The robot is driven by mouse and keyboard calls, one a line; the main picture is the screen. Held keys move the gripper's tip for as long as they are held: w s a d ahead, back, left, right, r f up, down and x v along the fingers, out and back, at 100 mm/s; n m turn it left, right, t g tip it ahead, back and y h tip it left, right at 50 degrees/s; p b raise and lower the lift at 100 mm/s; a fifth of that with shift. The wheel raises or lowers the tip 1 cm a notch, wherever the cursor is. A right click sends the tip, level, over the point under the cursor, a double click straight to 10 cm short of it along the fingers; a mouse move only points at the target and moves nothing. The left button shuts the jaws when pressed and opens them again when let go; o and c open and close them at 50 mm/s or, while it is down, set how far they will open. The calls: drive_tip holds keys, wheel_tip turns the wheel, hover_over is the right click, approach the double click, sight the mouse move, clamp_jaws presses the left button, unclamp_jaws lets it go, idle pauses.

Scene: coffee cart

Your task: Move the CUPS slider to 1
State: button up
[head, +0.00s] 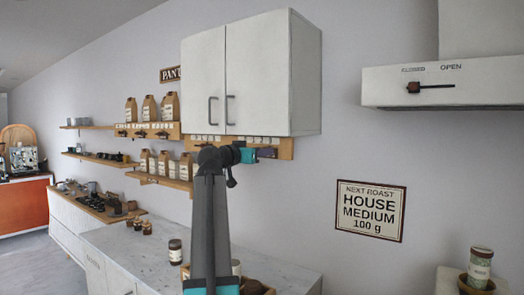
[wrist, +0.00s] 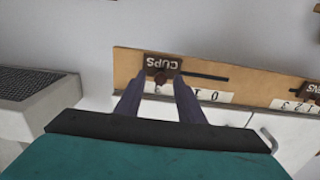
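In the wrist view, which is upside down, the dark CUPS label (wrist: 163,62) sits on a wooden board (wrist: 126,70). A dark slot (wrist: 206,77) runs rightward from a reddish-brown slider knob (wrist: 159,78). Below is a white number strip (wrist: 213,96), where 0, 1 and 3 are readable; a finger covers the space between 1 and 3. The knob is by the 3 end. My gripper (wrist: 163,76) has its fingers apart, one either side of the knob; contact cannot be told. In the head view my gripper (head: 267,153) is at the board's right part (head: 286,149), hiding the slider.
The white cabinet (head: 270,75) is directly above the board. A second slider panel (wrist: 300,99) lies to the right in the wrist view. The hood (head: 445,82) stands off to the right, with clear wall between. A jar (head: 175,252) stands on the counter below.

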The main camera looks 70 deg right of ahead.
drive_tip(key=shift+d, duration=0.2)
clamp_jaws()
drive_tip(key=w+d+b, duration=0.2)
drive_tip(key=w+b, duration=0.3)
drive_tip(key=w, duration=0.2)
drive_tip(key=shift+w, duration=0.35)
idle(0.4)
unclamp_jaws()
drive_tip(key=shift+a, duration=0.2)
